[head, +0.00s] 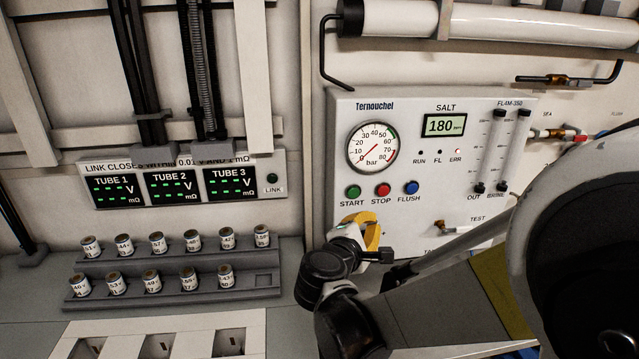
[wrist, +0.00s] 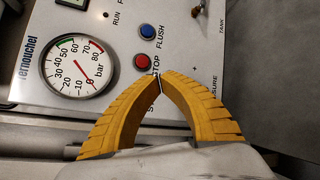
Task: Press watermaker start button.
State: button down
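The green START button (head: 353,192) is on the white watermaker panel (head: 468,215), left of the red STOP button (head: 383,190) and the blue FLUSH button (head: 411,187). My gripper (head: 364,219) shows its yellow fingers just below START in the head view. In the wrist view its two fingertips (wrist: 160,79) meet with nothing visible between them. The wrist view shows the red STOP button (wrist: 140,61) and blue FLUSH button (wrist: 147,31) just beyond the tips. The green button is not visible there. I cannot tell the gap between fingertips and panel.
The panel carries a bar gauge (head: 373,147), a SALT display (head: 445,125) reading 180, and a lit red ERR lamp (head: 457,151). A TEST valve (head: 457,228) sits lower right. A grey rack (head: 179,265) with several small cylinders stands left.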

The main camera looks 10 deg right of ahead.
aim_at(353, 193)
jog(key=shift+r, duration=0.1)
dwell(0.3)
jog(key=shift+w, duration=4.4)
jog(key=shift+w, duration=0.2)
jog(key=shift+w+a, duration=0.1)
jog(key=shift+w, duration=0.15)
